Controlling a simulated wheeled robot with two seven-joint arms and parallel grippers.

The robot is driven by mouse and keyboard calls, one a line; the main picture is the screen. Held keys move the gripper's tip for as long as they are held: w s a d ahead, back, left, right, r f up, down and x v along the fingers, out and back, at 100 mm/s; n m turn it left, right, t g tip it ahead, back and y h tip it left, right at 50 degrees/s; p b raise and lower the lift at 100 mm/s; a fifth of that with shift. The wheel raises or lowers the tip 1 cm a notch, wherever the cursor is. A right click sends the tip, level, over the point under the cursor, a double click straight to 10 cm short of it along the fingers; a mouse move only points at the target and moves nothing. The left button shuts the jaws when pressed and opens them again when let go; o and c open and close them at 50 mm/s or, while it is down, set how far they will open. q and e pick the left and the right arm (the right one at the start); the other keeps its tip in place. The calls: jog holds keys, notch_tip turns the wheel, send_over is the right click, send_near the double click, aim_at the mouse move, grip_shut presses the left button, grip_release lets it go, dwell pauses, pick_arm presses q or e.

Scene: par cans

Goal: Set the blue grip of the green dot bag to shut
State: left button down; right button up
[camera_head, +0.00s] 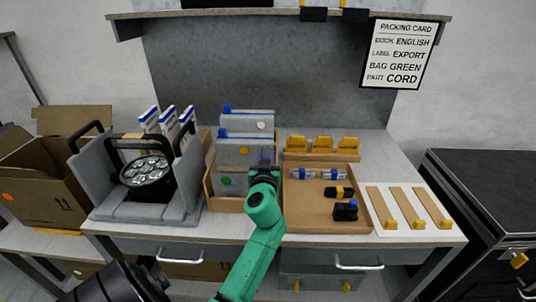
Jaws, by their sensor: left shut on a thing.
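The green dot bag (232,184) is the front one of several grey bags standing in a wooden rack. Its green dot shows on its front face. My left gripper (264,163), at the end of the green arm, is at the top right corner of this bag. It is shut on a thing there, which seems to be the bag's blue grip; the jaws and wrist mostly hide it. My right gripper is not in view.
Behind stand an orange dot bag (246,150) and a white dot bag (262,122), their blue grips at the left. A wooden tray (300,220) with small parts lies right of my arm. A grey foam holder (95,185) with a black lamp (147,172) stands left.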

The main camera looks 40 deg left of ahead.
aim_at(222, 146)
pick_arm(q)
jog(key=s+a, duration=0.3)
jog(key=s+a+p, duration=0.1)
jog(key=s+a, duration=0.2)
jog(key=a, duration=0.1)
jog(key=s+a+p, duration=0.1)
jog(key=s+a, duration=0.2)
jog(key=a, duration=0.1)
jog(key=shift+a+f, duration=0.2)
jog(key=shift+f, duration=0.05)
jog(key=shift+w, duration=0.1)
jog(key=c, duration=0.7)
grip_release()
jog(key=shift+o, duration=0.3)
jog(key=shift+a, duration=0.15)
jog(key=shift+r, duration=0.1)
